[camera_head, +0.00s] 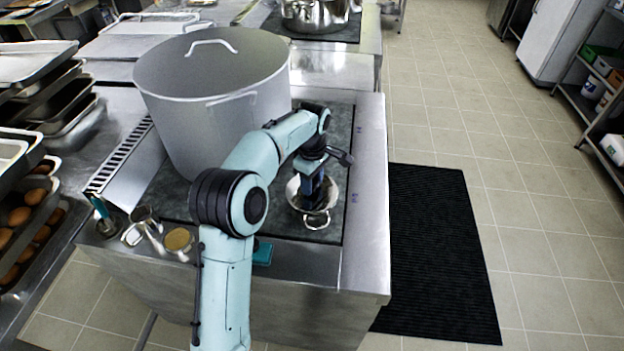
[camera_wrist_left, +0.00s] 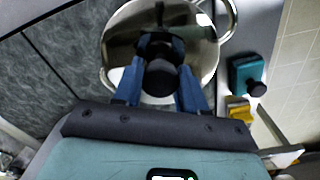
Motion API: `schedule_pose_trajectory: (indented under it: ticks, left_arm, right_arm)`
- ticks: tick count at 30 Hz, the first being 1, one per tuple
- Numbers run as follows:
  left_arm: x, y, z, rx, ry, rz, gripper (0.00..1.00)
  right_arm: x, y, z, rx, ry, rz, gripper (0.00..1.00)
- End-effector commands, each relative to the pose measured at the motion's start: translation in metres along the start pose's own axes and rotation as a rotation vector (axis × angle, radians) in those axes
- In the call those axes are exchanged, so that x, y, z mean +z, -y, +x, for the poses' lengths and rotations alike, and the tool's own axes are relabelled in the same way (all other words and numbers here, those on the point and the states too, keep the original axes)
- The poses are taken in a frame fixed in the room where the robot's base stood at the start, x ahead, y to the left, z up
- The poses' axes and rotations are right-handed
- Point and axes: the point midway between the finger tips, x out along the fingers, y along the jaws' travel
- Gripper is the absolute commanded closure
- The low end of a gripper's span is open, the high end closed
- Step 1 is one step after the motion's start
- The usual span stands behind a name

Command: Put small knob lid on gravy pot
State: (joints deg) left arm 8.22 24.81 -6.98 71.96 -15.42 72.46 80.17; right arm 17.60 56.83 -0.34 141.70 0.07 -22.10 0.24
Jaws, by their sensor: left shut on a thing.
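The gravy pot (camera_head: 294,199) is a small shiny steel pot with loop handles, standing near the right front of the dark cooktop. My left gripper (camera_head: 318,195) points down over the pot's mouth. In the left wrist view, the blue fingers of the gripper (camera_wrist_left: 161,88) are shut on the dark knob (camera_wrist_left: 160,78) of the small lid. Round shiny metal (camera_wrist_left: 118,45) lies beneath the fingers, with a loop handle at its upper right. The gripper hides much of the lid, and I cannot tell whether it touches the pot's rim. My right gripper is not in view.
A large grey stockpot (camera_head: 215,110) stands just behind and left of the gravy pot. Small metal vessels (camera_head: 145,228) stand at the counter's left front. A teal block (camera_wrist_left: 248,72) with a black knob sits near the front edge.

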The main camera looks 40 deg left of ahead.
Motion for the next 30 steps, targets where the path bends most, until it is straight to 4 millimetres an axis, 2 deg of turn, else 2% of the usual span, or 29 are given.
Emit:
schedule_pose_trajectory:
  ticks: [9,10,12,23,26,30]
  left_arm:
    - [0.0,0.0,0.0,0.001,0.0,0.0,0.93]
    - [0.0,0.0,0.0,0.001,0.0,0.0,0.52]
    - [0.0,0.0,0.0,0.001,0.0,0.0,0.3]
    - [0.0,0.0,-0.004,0.001,0.0,0.0,0.29]
    - [0.0,-0.001,-0.015,0.005,-0.001,0.0,0.29]
    - [0.0,-0.002,-0.045,0.007,-0.001,0.0,0.29]
  right_arm:
    - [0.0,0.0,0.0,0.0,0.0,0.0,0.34]
    - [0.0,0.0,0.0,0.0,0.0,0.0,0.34]
    - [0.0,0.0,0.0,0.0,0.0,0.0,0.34]
    - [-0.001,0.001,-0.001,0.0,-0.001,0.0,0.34]
    - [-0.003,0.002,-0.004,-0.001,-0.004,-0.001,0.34]
    - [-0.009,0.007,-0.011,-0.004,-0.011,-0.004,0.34]
